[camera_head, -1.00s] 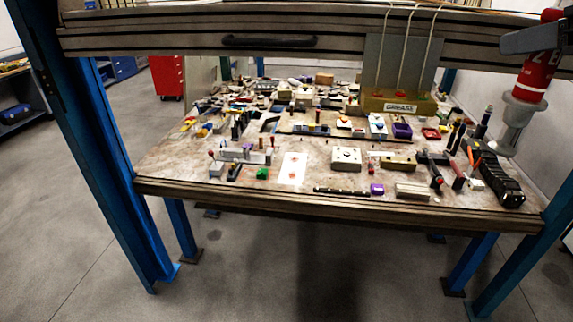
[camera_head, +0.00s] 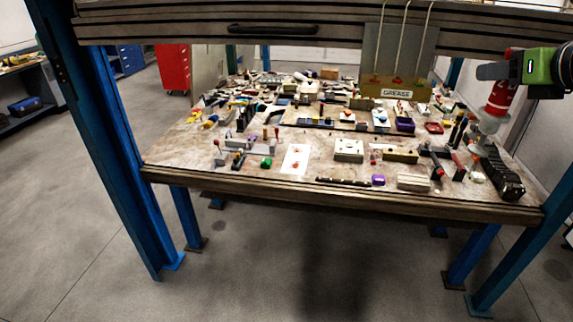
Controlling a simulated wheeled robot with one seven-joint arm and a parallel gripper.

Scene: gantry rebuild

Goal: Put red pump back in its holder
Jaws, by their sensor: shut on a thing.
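The red pump (camera_head: 499,98) is at the upper right. It has a red body with white lettering and a pale grey flared lower part that narrows downward. It hangs tilted, its lower end leaning left, in front of the right end of the workbench. My gripper (camera_head: 500,71), with grey fingers and a green and black body, comes in from the right and is shut on the pump's upper part. The fingers hide some of the pump. I cannot tell which thing is its holder. A box labelled GREASE (camera_head: 397,93) with red-tipped fittings stands at the back, left of the pump.
The workbench (camera_head: 220,178) is crowded with small tools and blocks. A black tool (camera_head: 503,180) lies at its right end, below the pump. Blue posts (camera_head: 105,150) frame both sides, and a thick beam with a black handle (camera_head: 272,29) crosses above. The floor in front is clear.

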